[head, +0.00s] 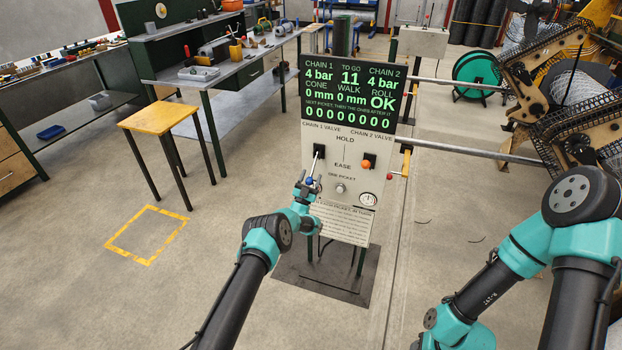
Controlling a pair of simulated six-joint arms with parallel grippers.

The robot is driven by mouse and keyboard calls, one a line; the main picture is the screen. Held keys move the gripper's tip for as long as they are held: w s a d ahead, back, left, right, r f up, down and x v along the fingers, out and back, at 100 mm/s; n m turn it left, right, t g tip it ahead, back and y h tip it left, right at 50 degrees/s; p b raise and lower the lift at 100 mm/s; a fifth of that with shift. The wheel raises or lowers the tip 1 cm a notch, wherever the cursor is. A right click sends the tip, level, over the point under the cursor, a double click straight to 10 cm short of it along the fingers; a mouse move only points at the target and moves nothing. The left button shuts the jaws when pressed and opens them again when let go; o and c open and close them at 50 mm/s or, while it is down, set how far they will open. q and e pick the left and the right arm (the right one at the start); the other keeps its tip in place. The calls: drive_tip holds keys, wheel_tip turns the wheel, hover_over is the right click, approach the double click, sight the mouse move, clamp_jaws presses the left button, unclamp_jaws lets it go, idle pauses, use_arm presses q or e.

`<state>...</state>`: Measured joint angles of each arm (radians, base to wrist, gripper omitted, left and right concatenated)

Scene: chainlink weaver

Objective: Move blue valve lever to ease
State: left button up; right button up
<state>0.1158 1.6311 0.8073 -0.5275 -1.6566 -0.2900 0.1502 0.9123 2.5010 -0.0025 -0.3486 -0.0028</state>
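The control panel (345,190) stands upright in the middle of the head view. Its chain 1 valve has a dark slot (319,151) on the left, and the lever's blue knob (310,181) shows lower down, among my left gripper's fingers. HOLD is printed above and EASE below, between the two valves. My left gripper (309,185) is at the blue knob, in front of the panel's left side. The fingers are too small to tell whether they grip the knob. My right arm is at the lower right; its gripper is out of view.
The chain 2 lever with its orange knob (366,164) is right of the blue one. Above them, a screen (350,92) reads 4 bar for both chains. A yellow-topped stool (160,118) stands left, with open floor between. Machinery (560,85) fills the upper right.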

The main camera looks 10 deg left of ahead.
use_arm(q)
drive_tip(key=shift+f, duration=0.1)
drive_tip(key=v, duration=1.7)
drive_tip(key=shift+s, duration=0.2)
drive_tip(key=shift+w, duration=0.1)
drive_tip(key=s+d+f+n+g+y, duration=0.1)
drive_tip(key=s+f+n+g+y, duration=0.15)
drive_tip(key=s+g, duration=0.5)
drive_tip(key=s+f+n+g+y, duration=0.2)
drive_tip(key=s+n+g, duration=0.1)
drive_tip(key=s+g, duration=0.4)
drive_tip(key=s+r+n+g, duration=0.1)
drive_tip(key=s+r+g, duration=0.1)
drive_tip(key=s, duration=0.7)
drive_tip(key=s+r+g, duration=0.2)
drive_tip(key=s+g, duration=0.3)
drive_tip(key=s, duration=0.4)
drive_tip(key=s+r+n+g, duration=0.1)
drive_tip(key=s+g, duration=0.3)
drive_tip(key=s, duration=0.5)
drive_tip(key=shift+s+d+r+n+h, duration=0.25)
drive_tip(key=shift+d+r+n+h, duration=0.15)
drive_tip(key=shift+r, duration=0.25)
